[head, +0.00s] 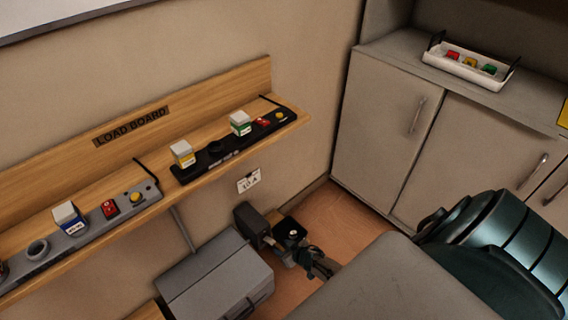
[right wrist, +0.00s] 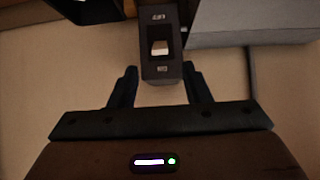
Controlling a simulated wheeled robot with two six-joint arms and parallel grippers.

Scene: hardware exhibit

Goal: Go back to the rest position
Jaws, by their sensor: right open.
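My right gripper (head: 318,263) is low in the head view, in front of a small black unit with a white spot on top (head: 291,232). In the right wrist view its two dark fingers (right wrist: 160,88) are apart, with nothing held between them. A black switch box (right wrist: 160,46) with a white rocker and small labels shows between and above the fingertips. There is a visible gap on each side of it; the depth between them is hard to tell. My left gripper is not in view.
A wooden wall shelf (head: 205,165) marked "LOAD BOARD" holds grey and black strips with blocks and switches. A grey box (head: 215,278) stands below it, close left of the gripper. A white tray (head: 470,68) with coloured blocks sits on the grey cabinet (head: 385,130). Brown floor shows between.

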